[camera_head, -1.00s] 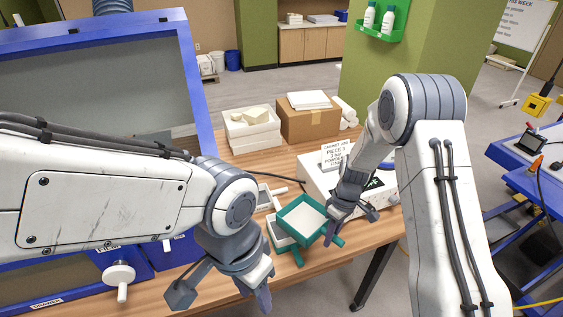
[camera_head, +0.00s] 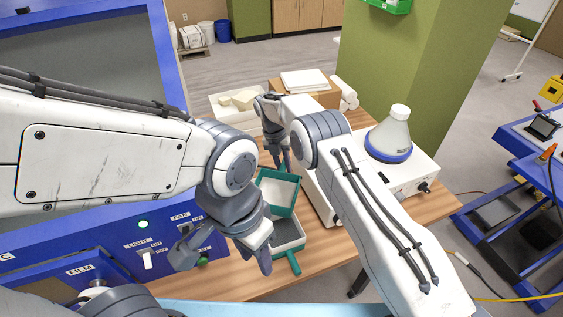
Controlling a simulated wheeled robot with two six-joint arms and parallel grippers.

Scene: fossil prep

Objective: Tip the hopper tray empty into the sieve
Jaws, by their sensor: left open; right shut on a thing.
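The hopper tray (camera_head: 278,190), teal with a pale inside, shows near the middle, just beyond the sieve. My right gripper (camera_head: 278,160) is shut on it at its far side. No loose material can be made out in the tray. My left gripper (camera_head: 224,264) is open and empty, left of the sieve, and its arm hides part of it.
A white machine (camera_head: 330,207) with a white, blue-based cone-shaped vessel (camera_head: 388,140) stands right of the tray. White boxes (camera_head: 232,112) and a cardboard box (camera_head: 325,97) stand behind. A blue cabinet (camera_head: 120,235) with switches fills the left. Bare table (camera_head: 340,245) shows at front right.

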